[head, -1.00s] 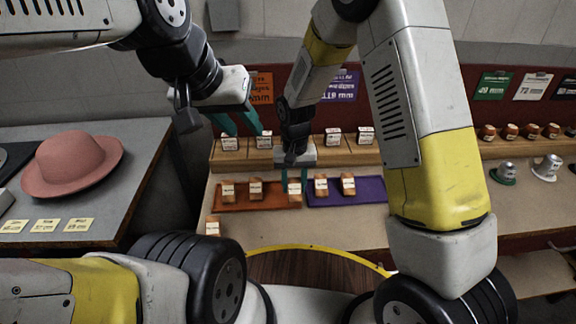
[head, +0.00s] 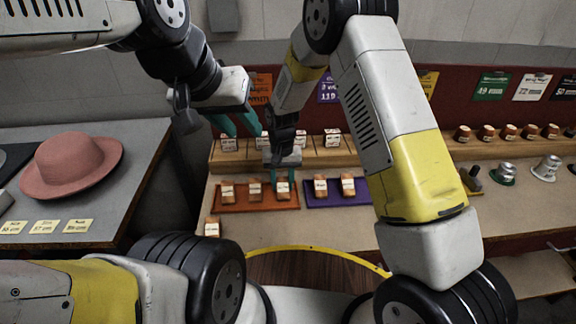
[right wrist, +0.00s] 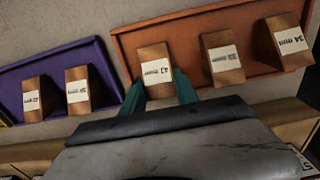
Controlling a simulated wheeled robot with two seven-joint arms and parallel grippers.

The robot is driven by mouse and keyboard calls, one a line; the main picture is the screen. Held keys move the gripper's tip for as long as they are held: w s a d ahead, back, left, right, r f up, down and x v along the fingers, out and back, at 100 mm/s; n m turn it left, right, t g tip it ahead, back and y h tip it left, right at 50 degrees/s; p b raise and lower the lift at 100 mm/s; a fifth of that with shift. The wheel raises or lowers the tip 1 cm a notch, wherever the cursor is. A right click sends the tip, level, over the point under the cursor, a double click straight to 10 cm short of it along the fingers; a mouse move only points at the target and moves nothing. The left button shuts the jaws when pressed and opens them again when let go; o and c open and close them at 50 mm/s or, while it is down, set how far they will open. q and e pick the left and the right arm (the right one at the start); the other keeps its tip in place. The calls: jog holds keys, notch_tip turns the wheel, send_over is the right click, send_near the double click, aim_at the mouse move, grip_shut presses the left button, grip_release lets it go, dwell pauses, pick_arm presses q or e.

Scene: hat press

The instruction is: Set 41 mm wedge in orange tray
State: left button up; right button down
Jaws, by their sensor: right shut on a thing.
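My right gripper (head: 283,177) is shut on a wooden wedge (head: 282,188) with a white label that seems to read 41 in the right wrist view (right wrist: 154,72). The wedge is upright at the right end of the orange tray (head: 242,208), which also shows in the wrist view (right wrist: 180,28). I cannot tell whether it touches the tray floor. Two other wedges stand in this tray: one labelled 34 mm (right wrist: 288,42) and one beside the held wedge (right wrist: 222,58). My left gripper (head: 238,123) is open and empty, above and behind the tray.
A purple tray (head: 334,203) with two wedges stands just right of the orange one. A loose wedge (head: 212,227) stands in front at the left. A wooden rack (head: 358,155) with labelled blocks runs behind. A pink hat (head: 72,165) lies on the grey left table.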

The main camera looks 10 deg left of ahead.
aim_at(282, 179)
jog(key=c, duration=1.2)
grip_release()
jog(key=shift+f, duration=0.1)
jog(key=s+d+r+y, duration=0.1)
jog(key=d+r, duration=0.2)
jog(key=r, duration=0.7)
jog(key=d+r, duration=0.3)
jog(key=r, duration=0.7)
jog(key=s+d+r+m+t+y, duration=0.1)
jog(key=s+d+r+t, duration=0.3)
jog(key=s+d+r, duration=0.9)
jog(key=s+d+t, duration=0.2)
jog(key=s+d, duration=0.3)
jog(key=s, duration=0.2)
jog(key=shift+s+d+r+m, duration=0.2)
jog(key=shift+m, duration=0.1)
